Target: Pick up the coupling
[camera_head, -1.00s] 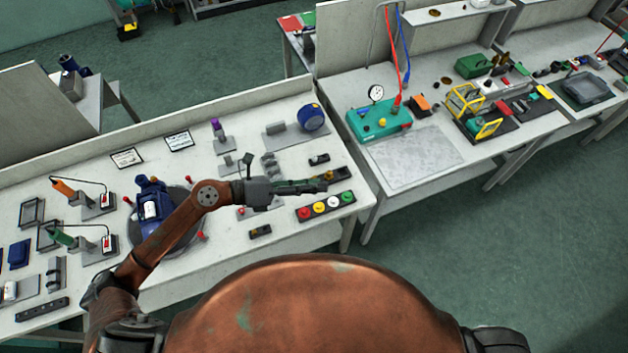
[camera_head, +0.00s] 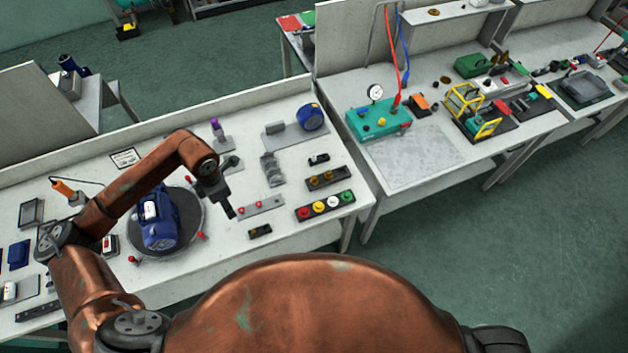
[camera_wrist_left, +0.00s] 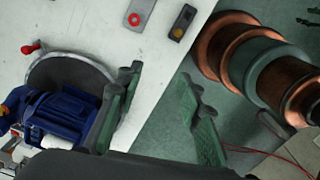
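I cannot tell for certain which part is the coupling. A grey ridged piece (camera_head: 271,170) stands on the left bench, right of my left gripper (camera_head: 228,208). The blue motor unit (camera_head: 160,232) sits on a round grey turntable (camera_head: 196,222), left of that gripper; it also shows in the left wrist view (camera_wrist_left: 60,115). My right gripper is out of view.
A small black block (camera_head: 260,231) lies near the bench's front edge. A button panel (camera_head: 326,206) and a dark holder with brass-coloured pieces (camera_head: 327,178) stand to the right. A blue round part (camera_head: 311,117) is at the back. Bare bench lies between these parts.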

